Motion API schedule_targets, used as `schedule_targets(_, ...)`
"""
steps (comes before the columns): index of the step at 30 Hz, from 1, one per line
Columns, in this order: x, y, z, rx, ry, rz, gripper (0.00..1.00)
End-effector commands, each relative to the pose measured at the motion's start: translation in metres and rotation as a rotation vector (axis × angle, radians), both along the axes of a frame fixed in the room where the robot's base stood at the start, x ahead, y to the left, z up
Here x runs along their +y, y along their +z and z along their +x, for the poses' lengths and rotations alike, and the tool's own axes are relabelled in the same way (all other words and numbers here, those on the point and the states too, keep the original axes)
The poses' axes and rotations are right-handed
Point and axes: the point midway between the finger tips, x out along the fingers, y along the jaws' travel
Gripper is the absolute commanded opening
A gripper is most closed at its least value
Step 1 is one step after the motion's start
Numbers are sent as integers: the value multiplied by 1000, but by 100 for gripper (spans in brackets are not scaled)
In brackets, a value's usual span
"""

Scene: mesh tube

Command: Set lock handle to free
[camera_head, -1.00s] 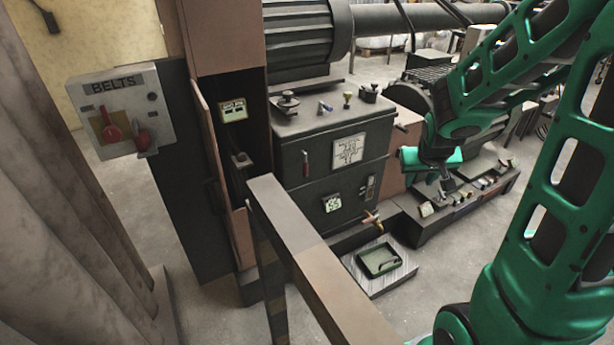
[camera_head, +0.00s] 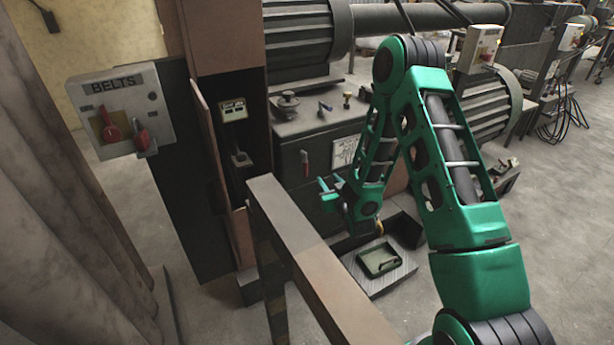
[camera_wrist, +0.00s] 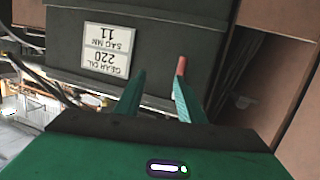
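A small upright handle with a red grip (camera_head: 305,163) is on the front of the dark machine housing. I cannot tell for sure that it is the lock handle, or which setting it is in. My gripper (camera_head: 325,190) is in front of the housing, a little right of and below this handle in the head view. In the wrist view my gripper (camera_wrist: 160,78) has its two green fingers apart with nothing between them. The red grip (camera_wrist: 181,66) shows close to the tip of the right finger there; I cannot tell whether they touch.
A brown rail (camera_head: 300,235) runs across the foreground. A belts control box (camera_head: 122,110) with red knobs is at the left. A shallow green tray (camera_head: 380,260) lies on the floor plate. The wrist view looks upside down at a gear oil label (camera_wrist: 107,50).

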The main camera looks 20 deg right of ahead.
Motion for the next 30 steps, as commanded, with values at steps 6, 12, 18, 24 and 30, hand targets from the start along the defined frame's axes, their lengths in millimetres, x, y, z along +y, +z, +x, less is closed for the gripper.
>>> schedule_targets(6,34,-22,-12,-142,36,56,36)
schedule_targets(12,45,-25,-18,-201,46,76,36)
schedule_targets(18,46,-24,-1,-207,48,74,36)
schedule_targets(24,49,-23,35,-208,47,75,36)
schedule_targets(30,50,-23,67,-207,47,75,36)
